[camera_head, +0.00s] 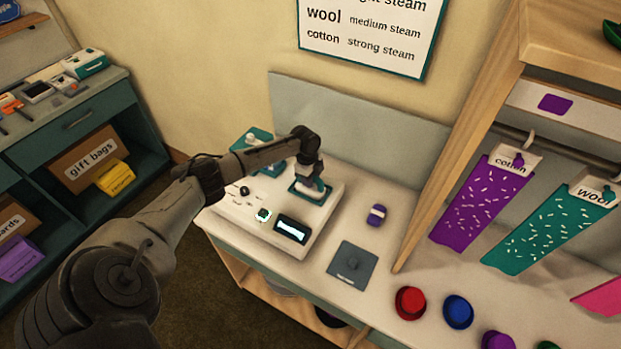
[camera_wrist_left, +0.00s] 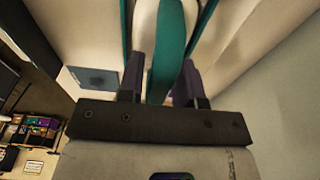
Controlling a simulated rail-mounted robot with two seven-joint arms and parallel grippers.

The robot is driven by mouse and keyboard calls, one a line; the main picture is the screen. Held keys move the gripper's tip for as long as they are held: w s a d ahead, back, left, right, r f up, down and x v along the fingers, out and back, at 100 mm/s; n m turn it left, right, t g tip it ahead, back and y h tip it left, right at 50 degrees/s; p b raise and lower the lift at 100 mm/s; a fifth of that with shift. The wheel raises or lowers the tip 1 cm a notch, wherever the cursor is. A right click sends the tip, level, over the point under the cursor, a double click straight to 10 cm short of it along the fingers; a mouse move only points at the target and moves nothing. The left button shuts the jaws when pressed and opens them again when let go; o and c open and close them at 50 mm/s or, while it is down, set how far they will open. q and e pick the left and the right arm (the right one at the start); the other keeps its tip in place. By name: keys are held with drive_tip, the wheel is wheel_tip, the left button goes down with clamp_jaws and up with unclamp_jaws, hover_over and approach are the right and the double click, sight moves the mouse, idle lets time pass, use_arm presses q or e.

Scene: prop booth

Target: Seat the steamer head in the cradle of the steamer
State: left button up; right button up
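The steamer (camera_head: 262,226) is a white box with knobs and a lit display on the counter. Its cradle (camera_head: 323,196), a teal-edged frame, is at the box's back right. The steamer head (camera_head: 312,184), white and teal, is at the cradle beneath my left gripper (camera_head: 308,168); whether it is fully seated I cannot tell. In the left wrist view, the teal strip of the steamer head (camera_wrist_left: 166,45) runs between the two dark fingers of my left gripper (camera_wrist_left: 163,80), which appear closed against its sides. My right gripper is not in view.
A dark grey pad (camera_head: 352,264) and a purple-and-white item (camera_head: 376,215) lie right of the steamer. A red round item (camera_head: 410,302) and a blue one (camera_head: 458,311) sit further right. Purple (camera_head: 480,205) and teal (camera_head: 550,228) cloths hang at right. A teal-and-white thing (camera_head: 250,138) is behind my forearm.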

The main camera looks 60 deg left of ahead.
use_arm(q)
drive_tip(key=o, duration=0.3)
wheel_tip(320, 180, up, 14)
drive_tip(key=a, duration=0.1)
drive_tip(key=shift+s+a+f+p, duration=0.15)
drive_tip(key=shift+s+p, duration=0.15)
drive_tip(key=shift+s, duration=0.1)
idle(0.8)
